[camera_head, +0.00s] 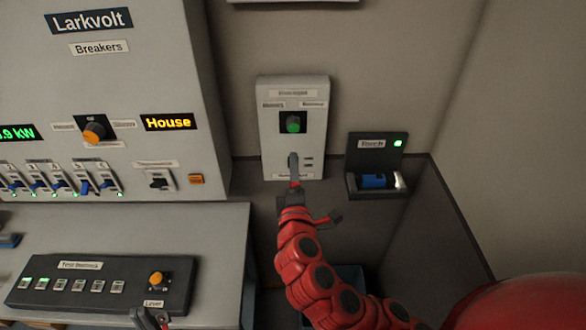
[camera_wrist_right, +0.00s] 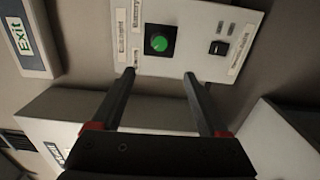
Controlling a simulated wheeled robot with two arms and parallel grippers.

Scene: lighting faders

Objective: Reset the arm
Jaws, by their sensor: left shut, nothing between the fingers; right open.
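My right gripper (camera_head: 294,160) is raised in front of a pale wall panel (camera_head: 264,140) with a green round control (camera_head: 293,124). In the right wrist view its two fingers (camera_wrist_right: 159,75) are spread and empty, apart below the green control (camera_wrist_right: 159,43). A small black switch (camera_wrist_right: 218,47) sits to the right of that control. My red right arm (camera_head: 318,278) comes up from the lower right.
A breaker cabinet (camera_head: 195,85) with an orange knob (camera_head: 95,133) and several small switches stands left. The dark console (camera_head: 25,270) with another orange knob (camera_head: 157,278) lies on the desk. A torch holder (camera_head: 379,143) hangs right of the panel. An exit sign (camera_wrist_right: 20,40) shows upper left.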

